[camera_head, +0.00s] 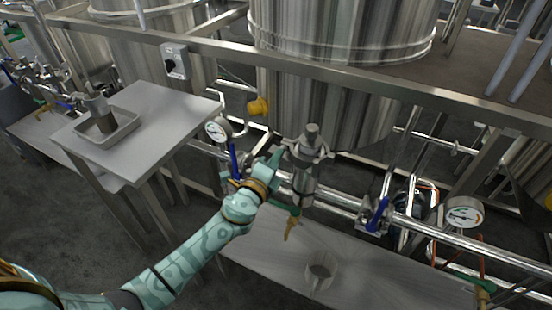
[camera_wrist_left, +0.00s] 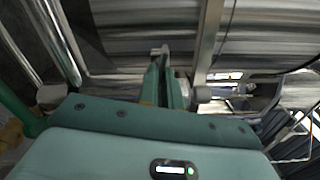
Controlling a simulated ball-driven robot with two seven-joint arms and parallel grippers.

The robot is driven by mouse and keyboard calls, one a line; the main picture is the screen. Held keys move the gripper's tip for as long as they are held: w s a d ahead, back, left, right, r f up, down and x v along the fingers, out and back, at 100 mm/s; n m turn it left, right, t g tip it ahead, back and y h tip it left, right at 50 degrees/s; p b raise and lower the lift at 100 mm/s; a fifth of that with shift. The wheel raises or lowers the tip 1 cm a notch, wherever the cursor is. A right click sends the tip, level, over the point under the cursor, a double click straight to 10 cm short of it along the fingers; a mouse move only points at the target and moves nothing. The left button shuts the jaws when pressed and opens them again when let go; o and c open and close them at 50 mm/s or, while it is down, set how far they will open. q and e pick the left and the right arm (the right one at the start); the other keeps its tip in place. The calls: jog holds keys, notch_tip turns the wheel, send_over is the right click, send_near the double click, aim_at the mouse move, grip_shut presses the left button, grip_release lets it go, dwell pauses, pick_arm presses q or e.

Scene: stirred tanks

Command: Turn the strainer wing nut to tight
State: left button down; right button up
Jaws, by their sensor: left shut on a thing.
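The steel strainer (camera_head: 310,140) stands upright on the pipework in front of the big tank, with a clamp around its upper part. My left gripper (camera_head: 276,160) reaches it from the left. In the left wrist view its green fingers (camera_wrist_left: 166,82) are close together, shut on a small metal piece (camera_wrist_left: 160,50) that looks like the wing nut of the clamp. The fingers hide most of the nut, so I cannot tell its angle. My right gripper is not in view.
A side table (camera_head: 170,125) at left bears a tray (camera_head: 132,122) with a metal cylinder (camera_head: 98,108). A pale ring (camera_head: 320,272) sits on the low bench (camera_head: 375,280). Blue-handled valves (camera_head: 376,215), a gauge (camera_head: 463,212) and pipes crowd the right.

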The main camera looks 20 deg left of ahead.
pick_arm(q)
jog(key=shift+m+p, duration=1.3)
jog(key=shift+m, duration=6.1)
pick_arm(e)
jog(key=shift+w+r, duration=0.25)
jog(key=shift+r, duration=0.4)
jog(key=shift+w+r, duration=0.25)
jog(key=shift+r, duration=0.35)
pick_arm(q)
jog(key=shift+f, duration=0.1)
jog(key=c, duration=1.6)
grip_release()
